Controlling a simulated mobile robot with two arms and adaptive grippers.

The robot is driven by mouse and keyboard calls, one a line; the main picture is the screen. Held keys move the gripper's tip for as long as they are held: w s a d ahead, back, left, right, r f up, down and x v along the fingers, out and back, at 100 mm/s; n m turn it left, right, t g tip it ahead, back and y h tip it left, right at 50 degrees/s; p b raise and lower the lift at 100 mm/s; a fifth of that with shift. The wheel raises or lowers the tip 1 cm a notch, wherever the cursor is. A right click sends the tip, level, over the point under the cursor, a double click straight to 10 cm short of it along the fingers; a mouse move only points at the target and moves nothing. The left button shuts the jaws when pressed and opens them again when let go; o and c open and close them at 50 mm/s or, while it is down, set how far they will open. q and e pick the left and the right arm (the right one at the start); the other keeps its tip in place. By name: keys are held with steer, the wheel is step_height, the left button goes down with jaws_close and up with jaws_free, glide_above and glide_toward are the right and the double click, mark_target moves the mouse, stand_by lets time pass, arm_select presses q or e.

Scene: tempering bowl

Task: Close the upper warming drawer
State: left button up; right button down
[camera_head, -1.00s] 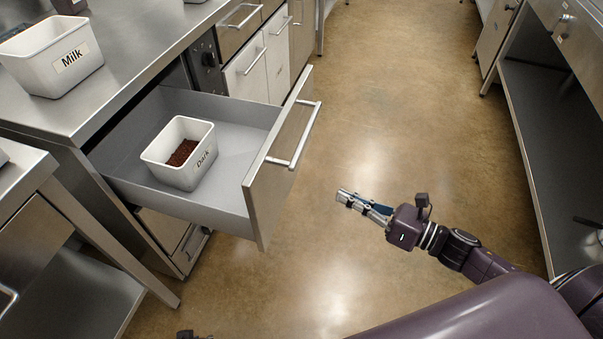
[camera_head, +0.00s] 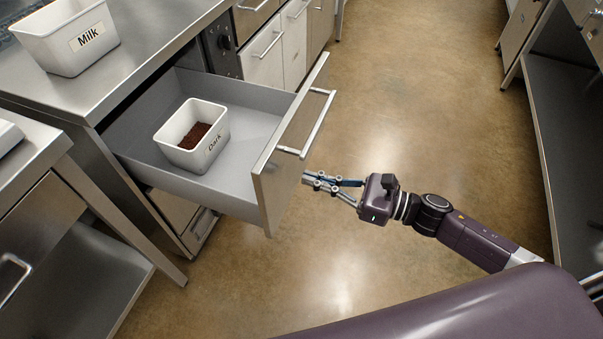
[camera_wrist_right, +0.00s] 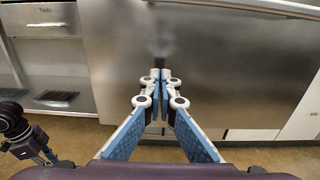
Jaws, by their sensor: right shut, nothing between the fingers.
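The upper warming drawer (camera_head: 262,190) is pulled far out of the counter, with its steel front and bar handle (camera_head: 318,125) facing right. A white bin labelled Dark (camera_head: 190,160), with brown pieces inside, stands in it. My right gripper (camera_head: 306,178) is shut and empty, its tips close to the drawer front below the handle; I cannot tell if they touch. In the right wrist view the shut fingertips (camera_wrist_right: 160,75) point at the plain steel front (camera_wrist_right: 215,65), with the handle at the top edge. My left gripper (camera_wrist_right: 40,152) shows small at the lower left there, its jaws unclear.
A white Milk bin (camera_head: 75,45) stands on the steel counter (camera_head: 150,45) above. A side table (camera_head: 45,150) stands at the left, and a steel bench with a lower shelf (camera_head: 570,160) at the right. The floor (camera_head: 420,110) between is clear.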

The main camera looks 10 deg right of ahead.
mark_target(289, 172)
steer(key=shift+x, duration=1.1)
arm_select(q)
steer(key=shift+s+a+f, duration=0.1)
steer(key=shift+s+f, duration=0.3)
steer(key=shift+f, duration=0.05)
arm_select(e)
steer(key=shift+w+a, duration=0.25)
steer(key=shift+a, duration=0.1)
arm_select(q)
steer(key=shift+w, duration=0.25)
